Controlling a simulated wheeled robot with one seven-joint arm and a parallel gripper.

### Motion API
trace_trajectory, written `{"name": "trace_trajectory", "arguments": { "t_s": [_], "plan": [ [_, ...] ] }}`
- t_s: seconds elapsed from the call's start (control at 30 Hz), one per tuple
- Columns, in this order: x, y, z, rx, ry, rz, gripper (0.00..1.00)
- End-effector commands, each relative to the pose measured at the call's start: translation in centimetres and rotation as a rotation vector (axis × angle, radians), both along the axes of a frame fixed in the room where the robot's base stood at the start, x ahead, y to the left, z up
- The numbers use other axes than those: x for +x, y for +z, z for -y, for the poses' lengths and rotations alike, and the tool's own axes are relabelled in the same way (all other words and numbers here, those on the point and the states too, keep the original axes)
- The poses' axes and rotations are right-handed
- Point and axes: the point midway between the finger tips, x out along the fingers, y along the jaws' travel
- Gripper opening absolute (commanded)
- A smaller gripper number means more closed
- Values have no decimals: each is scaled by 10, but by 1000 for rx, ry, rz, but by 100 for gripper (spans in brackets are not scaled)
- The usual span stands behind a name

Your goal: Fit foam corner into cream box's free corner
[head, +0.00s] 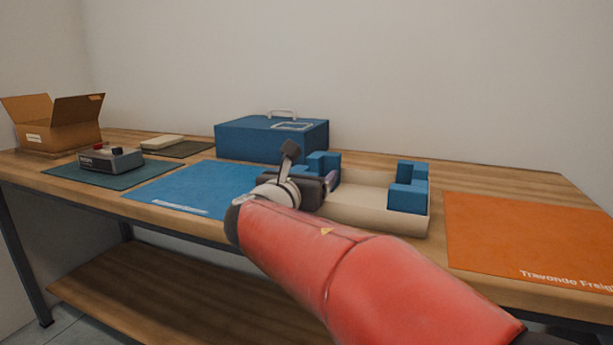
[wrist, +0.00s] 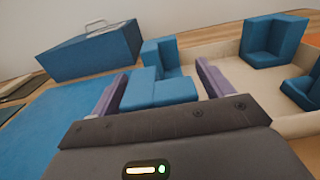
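The cream box (head: 375,208) stands on the bench and also shows in the wrist view (wrist: 228,52). It has blue foam corners at its right end, one at the back (wrist: 272,42) and one at the front (wrist: 304,90). My gripper (head: 325,184) is over the box's left end. Another blue foam block (wrist: 160,52) shows just behind that piece, seemingly at the box's back left. The box's front left corner is hidden by my arm and gripper.
A blue toolbox (head: 272,138) stands behind left. A blue mat (head: 195,188) lies left and an orange mat (head: 530,235) right of the box. A grey device (head: 110,160) sits on a dark green mat (head: 70,175). An open cardboard box (head: 60,130) is far left.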

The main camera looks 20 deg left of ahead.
Motion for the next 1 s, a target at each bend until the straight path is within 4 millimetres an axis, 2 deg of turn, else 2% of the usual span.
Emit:
{"name": "trace_trajectory", "arguments": {
  "t_s": [0.27, 0.37, 0.8, 1.0],
  "plan": [
    [0, 3, 0, 0, 0, 0, 79],
    [-9, 2, -1, 1, 2, 0, 79],
    [-96, 1, -8, 0, 3, 0, 79],
    [-117, 1, -9, 0, 0, 0, 79]
  ]
}}
